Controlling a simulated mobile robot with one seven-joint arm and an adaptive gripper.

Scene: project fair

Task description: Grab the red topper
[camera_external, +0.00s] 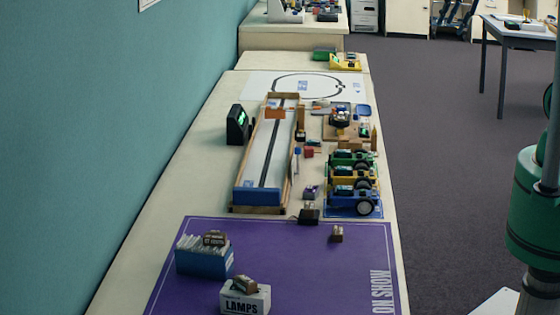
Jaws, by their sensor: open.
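A small red piece (309,152) sits on the long table, just right of the wooden-edged track (265,165) and left of the toy cars. It may be the red topper, but it is too small here to tell its shape. A small blue piece (297,151) is close to its left. My gripper is not in the picture; only a green and grey part of my own body shows at the right edge.
Green (352,158), yellow (350,176) and blue (355,196) toy cars stand right of the track. A purple mat (300,270) in front bears a blue card box (204,262), a LAMPS box (245,300) and small brown pieces. Right of the table is open floor (440,190).

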